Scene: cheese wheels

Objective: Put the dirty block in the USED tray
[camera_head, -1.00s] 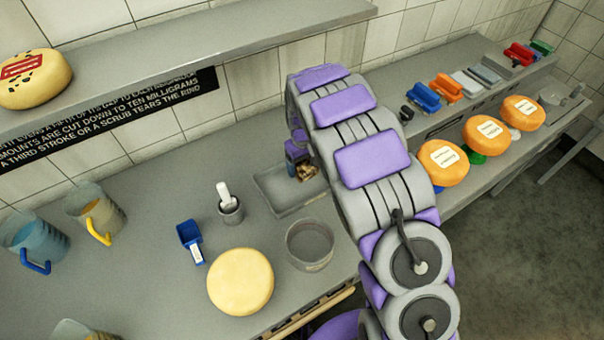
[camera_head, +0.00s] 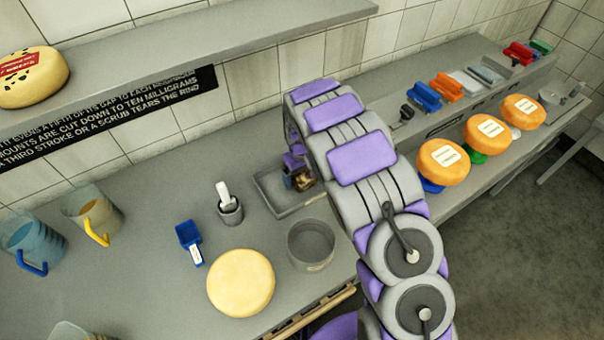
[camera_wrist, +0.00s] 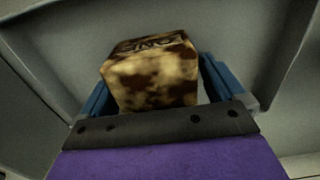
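The dirty block (camera_wrist: 155,75) is cream with brown stains and has dark lettering on its top face, only partly readable. In the wrist view it sits between the blue fingers of my gripper (camera_wrist: 155,85), which look shut on it. In the head view the block (camera_head: 303,180) shows small beside my arm, over the right part of a shallow grey tray (camera_head: 265,190). My arm hides part of that tray. No USED label is readable on it. I cannot tell whether the block touches the tray floor. The tray's grey surface (camera_wrist: 45,55) fills the wrist view's background.
A round grey pot (camera_head: 311,245) and a pale cheese wheel (camera_head: 241,283) stand in front of the tray. A grey cup (camera_head: 230,211) and blue scoop (camera_head: 189,242) are left. Orange wheels (camera_head: 443,162) and coloured brushes (camera_head: 424,96) are at right. A shelf (camera_head: 200,50) runs above.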

